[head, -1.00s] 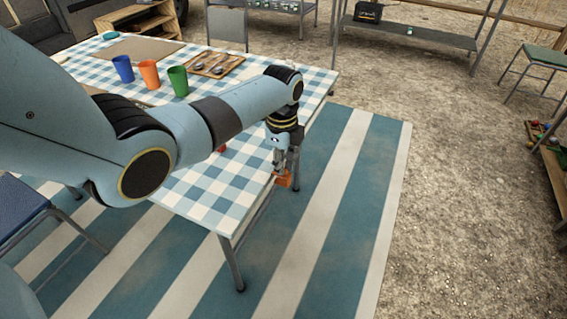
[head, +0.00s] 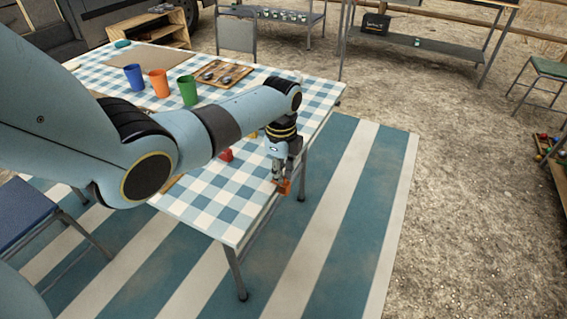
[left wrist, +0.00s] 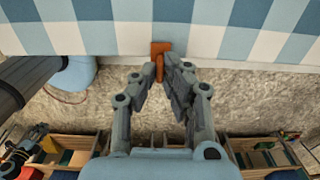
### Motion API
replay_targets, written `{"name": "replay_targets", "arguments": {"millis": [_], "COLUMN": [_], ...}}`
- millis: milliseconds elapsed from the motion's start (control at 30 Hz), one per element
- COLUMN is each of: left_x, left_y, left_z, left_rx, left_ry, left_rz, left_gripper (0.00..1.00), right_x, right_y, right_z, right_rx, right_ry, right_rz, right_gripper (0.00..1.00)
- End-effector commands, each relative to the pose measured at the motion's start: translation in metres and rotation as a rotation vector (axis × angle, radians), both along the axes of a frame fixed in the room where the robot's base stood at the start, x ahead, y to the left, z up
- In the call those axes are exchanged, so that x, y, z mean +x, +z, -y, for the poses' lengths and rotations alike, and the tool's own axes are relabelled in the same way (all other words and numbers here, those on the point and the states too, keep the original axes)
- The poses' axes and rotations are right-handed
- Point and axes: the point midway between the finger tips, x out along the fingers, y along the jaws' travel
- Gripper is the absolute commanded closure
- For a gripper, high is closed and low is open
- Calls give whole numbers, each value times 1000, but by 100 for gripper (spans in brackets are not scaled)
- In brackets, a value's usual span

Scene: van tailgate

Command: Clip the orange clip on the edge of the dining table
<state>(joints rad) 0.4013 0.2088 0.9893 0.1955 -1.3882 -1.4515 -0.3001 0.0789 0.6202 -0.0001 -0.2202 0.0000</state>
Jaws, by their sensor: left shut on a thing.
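The orange clip (head: 284,187) is at the right edge of the dining table (head: 222,216), which has a blue and white checked cloth. My left gripper (head: 279,178) is shut on the clip, pointing down at that edge. In the left wrist view, the orange clip (left wrist: 160,50) sits between the fingertips of my left gripper (left wrist: 160,78), and its far end overlaps the cloth's edge (left wrist: 200,55). I cannot tell whether the clip's jaws grip the tabletop.
Blue (head: 134,77), orange (head: 158,84) and green (head: 188,90) cups stand on the table beside a wooden tray (head: 223,73). A red object (head: 226,154) lies near my left forearm. A blue chair (head: 28,213) stands at left. The striped rug (head: 345,200) right of the table is clear.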

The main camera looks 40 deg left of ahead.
Motion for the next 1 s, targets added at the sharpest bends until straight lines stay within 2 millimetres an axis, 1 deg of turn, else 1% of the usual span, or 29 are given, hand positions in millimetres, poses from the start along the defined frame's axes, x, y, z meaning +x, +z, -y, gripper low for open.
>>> {"name": "replay_targets", "arguments": {"millis": [200, 667, 1000], "left_x": [-2, -2, -4], "left_y": [0, 0, 1], "left_z": [-7, -10, -19], "left_rx": [0, 0, 0], "left_ry": [1, 1, 0], "left_rz": [0, 1, 1], "left_gripper": [100, 100, 100], "right_x": [0, 1, 1], "right_y": [2, 3, 6], "right_z": [-1, -1, 1], "right_rx": [1, 1, -1], "right_ry": [0, 0, 0], "right_rz": [1, 1, 1], "right_gripper": [60, 60, 60]}}
